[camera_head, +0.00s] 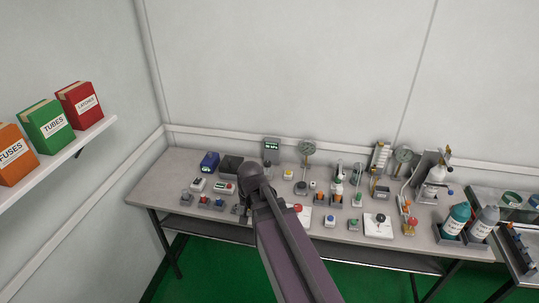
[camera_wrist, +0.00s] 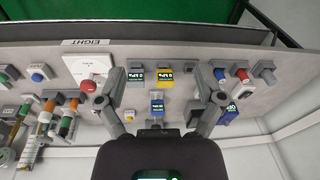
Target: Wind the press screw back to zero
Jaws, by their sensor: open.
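I cannot tell the press screw apart for sure among the small devices. In the wrist view my gripper (camera_wrist: 150,92) is open, its two fingers spread wide above the bench with nothing between them held. In the head view my gripper (camera_head: 241,211) is over the left-middle of the bench, mostly hidden by my arm.
The grey bench (camera_head: 160,185) is crowded with small devices. A red knob on a white plate (camera_wrist: 85,68) lies close to one finger. Tall bottles, teal (camera_head: 458,218) and grey (camera_head: 485,222), stand at the right. A shelf (camera_head: 85,135) with boxes is at the left.

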